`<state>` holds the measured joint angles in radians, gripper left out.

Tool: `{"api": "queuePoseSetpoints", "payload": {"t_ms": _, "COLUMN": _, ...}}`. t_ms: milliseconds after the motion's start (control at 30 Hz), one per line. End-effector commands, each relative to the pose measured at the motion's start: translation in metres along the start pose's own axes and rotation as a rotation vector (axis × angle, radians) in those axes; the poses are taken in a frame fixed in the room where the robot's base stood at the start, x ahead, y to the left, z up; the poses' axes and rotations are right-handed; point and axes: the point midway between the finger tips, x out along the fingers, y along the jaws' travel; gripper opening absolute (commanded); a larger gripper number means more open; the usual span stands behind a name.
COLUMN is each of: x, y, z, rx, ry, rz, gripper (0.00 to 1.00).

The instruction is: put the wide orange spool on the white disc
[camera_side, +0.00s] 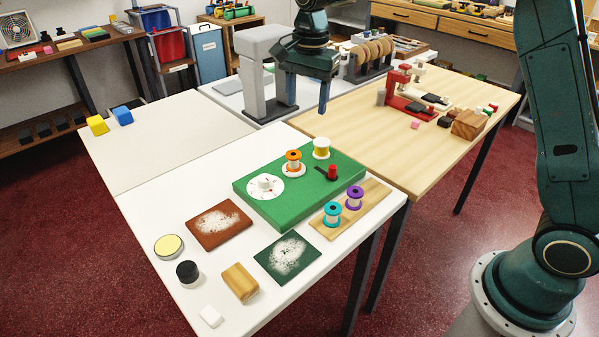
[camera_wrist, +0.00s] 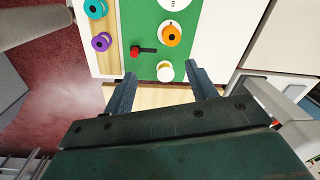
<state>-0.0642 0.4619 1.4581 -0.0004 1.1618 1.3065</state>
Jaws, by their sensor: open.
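The orange spool (camera_side: 293,156) stands upright on the green board, with a white round piece (camera_side: 293,171) under it; I cannot tell whether that is a separate disc or its lower flange. The spool shows from above in the wrist view (camera_wrist: 171,36), ringed by white. A white disc with red marks (camera_side: 254,190) and a white raised middle lies to its left on the board; it is cut off at the top of the wrist view (camera_wrist: 172,4). My gripper (camera_side: 307,97) is open and empty, high above and behind the board; its fingers (camera_wrist: 161,82) also show in the wrist view.
A yellow-and-white spool (camera_side: 321,148) and a red piece with a black lever (camera_side: 332,173) stand near the orange spool. Teal (camera_side: 332,214) and purple (camera_side: 355,197) spools stand on a wooden board in front. A grey stand (camera_side: 265,75) rises behind.

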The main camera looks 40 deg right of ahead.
Motion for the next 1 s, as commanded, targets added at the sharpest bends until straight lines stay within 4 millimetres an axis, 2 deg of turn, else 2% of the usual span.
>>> {"api": "queuePoseSetpoints", "payload": {"t_ms": 33, "x": -0.012, "y": 0.010, "z": 0.001, "rx": -0.037, "ry": 0.005, "rz": -0.017, "gripper": 0.57}}
{"api": "queuePoseSetpoints", "payload": {"t_ms": 200, "x": -0.042, "y": 0.043, "z": 0.007, "rx": -0.178, "ry": 0.025, "rz": -0.063, "gripper": 0.57}}
{"api": "queuePoseSetpoints", "payload": {"t_ms": 500, "x": -0.080, "y": 0.108, "z": 0.020, "rx": -0.430, "ry": 0.076, "rz": -0.135, "gripper": 0.57}}
{"api": "queuePoseSetpoints", "payload": {"t_ms": 700, "x": -0.095, "y": 0.154, "z": 0.030, "rx": -0.594, "ry": 0.123, "rz": -0.178, "gripper": 0.57}}
{"api": "queuePoseSetpoints", "payload": {"t_ms": 1000, "x": -0.099, "y": 0.222, "z": 0.047, "rx": -0.841, "ry": 0.208, "rz": -0.227, "gripper": 0.57}}
